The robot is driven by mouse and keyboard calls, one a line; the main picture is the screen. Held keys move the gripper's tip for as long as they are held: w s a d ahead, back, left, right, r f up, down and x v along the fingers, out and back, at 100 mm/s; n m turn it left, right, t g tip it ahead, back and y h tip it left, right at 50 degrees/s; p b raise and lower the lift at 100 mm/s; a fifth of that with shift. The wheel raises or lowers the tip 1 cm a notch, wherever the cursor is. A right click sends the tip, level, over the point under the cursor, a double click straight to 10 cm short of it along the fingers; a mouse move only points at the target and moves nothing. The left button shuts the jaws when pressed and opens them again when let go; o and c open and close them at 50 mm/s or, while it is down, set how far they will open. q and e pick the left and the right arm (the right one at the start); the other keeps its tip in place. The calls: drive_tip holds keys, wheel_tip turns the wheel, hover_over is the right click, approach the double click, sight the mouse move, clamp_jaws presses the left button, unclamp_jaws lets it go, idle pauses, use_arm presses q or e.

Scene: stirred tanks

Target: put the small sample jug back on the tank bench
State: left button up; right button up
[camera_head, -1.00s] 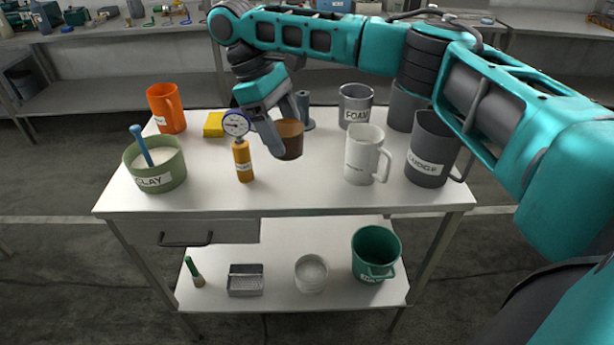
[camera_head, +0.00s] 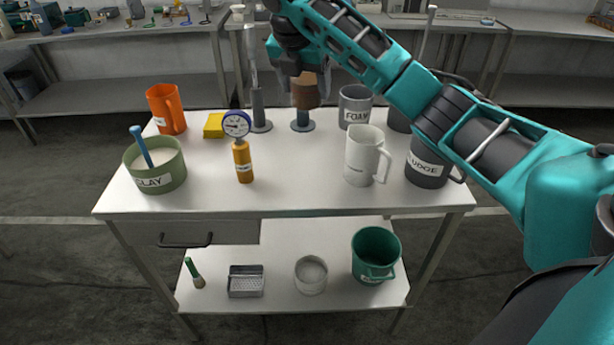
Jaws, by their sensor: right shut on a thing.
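My right gripper (camera_head: 305,76) is shut on a small brown jug (camera_head: 306,94) near the back edge of the cart. The jug appears upright. It shows in front of or above a blue-grey round-based piece (camera_head: 302,125), and I cannot tell whether they touch. No handle shows on the jug, and its upper part is partly hidden by the fingers. My left gripper is out of view.
The white cart (camera_head: 280,190) holds an orange jug (camera_head: 163,108), a clay tub (camera_head: 155,172), a gauge bottle (camera_head: 242,160), a white jug (camera_head: 362,160) and a grey sludge jug (camera_head: 428,165). A green jug (camera_head: 375,250) stands below. The cart's front middle is clear.

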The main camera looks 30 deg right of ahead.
wheel_tip(320, 180, down, 20)
drive_tip(key=shift+r, duration=0.1)
idle(0.5)
drive_tip(key=o, duration=1.3)
